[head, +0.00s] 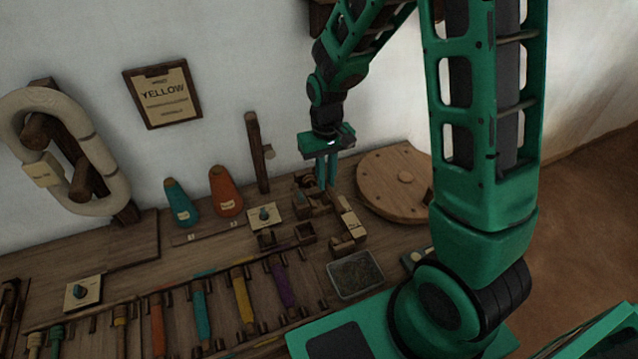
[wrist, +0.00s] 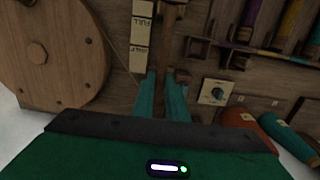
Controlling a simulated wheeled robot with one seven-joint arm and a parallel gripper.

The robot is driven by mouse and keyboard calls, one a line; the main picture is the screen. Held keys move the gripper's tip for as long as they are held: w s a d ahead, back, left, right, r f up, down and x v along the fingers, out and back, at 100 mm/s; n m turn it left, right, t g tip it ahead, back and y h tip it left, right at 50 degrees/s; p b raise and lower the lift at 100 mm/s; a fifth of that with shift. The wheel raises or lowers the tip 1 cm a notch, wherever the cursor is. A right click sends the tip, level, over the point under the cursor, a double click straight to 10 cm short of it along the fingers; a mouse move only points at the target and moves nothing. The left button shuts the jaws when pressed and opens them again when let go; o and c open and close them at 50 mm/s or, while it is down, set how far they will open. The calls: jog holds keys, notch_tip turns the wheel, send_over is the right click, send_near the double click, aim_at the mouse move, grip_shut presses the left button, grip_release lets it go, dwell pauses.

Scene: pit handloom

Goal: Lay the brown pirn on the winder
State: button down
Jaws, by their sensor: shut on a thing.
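My gripper (head: 326,184) points straight down over the wooden winder (head: 308,201) at the back of the bench. In the wrist view my gripper (wrist: 167,90) has its teal fingers close together around a narrow brown piece, which looks like the brown pirn (wrist: 168,52). The pirn runs away from the fingertips toward the top of that view. In the head view the fingers and the winder's dark parts hide it. Whether it touches the winder I cannot tell.
A round wooden wheel (head: 398,184) stands right of the winder, and a grey tray (head: 356,274) in front. Orange (head: 226,191) and teal (head: 181,203) cones stand to the left, with a post (head: 257,150) behind. Several coloured pirns lie in a front rack (head: 222,313).

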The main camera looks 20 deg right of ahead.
jog(key=shift+s+a+f, duration=0.15)
jog(key=shift+s+a, duration=0.15)
jog(key=shift+s, duration=0.45)
jog(key=shift+f, duration=4.2)
jog(key=c, duration=1.7)
grip_release()
jog(key=o, duration=0.3)
jog(key=shift+o, duration=0.2)
jog(key=shift+r, duration=4.05)
